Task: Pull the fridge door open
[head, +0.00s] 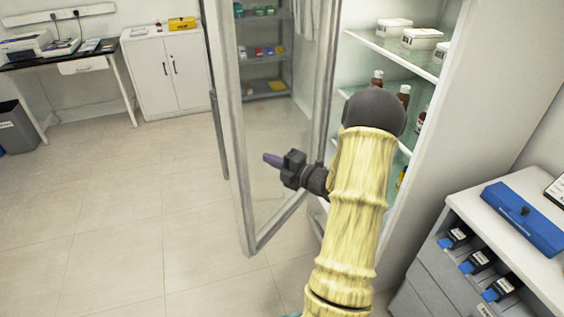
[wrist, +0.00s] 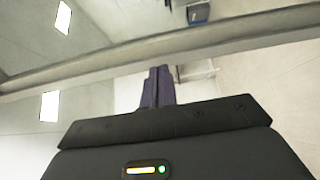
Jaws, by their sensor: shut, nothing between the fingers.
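The glass fridge door (head: 240,185) stands swung out, well away from the white fridge (head: 455,110), in the head view. Its dark handle (head: 218,130) is on the outer side, along the free edge. My gripper (head: 268,158) is shut and empty, on the inner side of the door, with its purple fingertips pointing left at the glass. In the wrist view the shut fingers (wrist: 158,80) point at a pale bar of the door frame (wrist: 215,43) crossing the picture. I cannot tell whether the fingers touch the door.
Fridge shelves (head: 395,50) hold white boxes and brown bottles. A drawer cabinet (head: 435,290) with a blue case (head: 525,220) stands at the lower right. A white cupboard (head: 168,75) and a desk (head: 60,62) stand at the back. The floor (head: 110,220) left of the door is clear.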

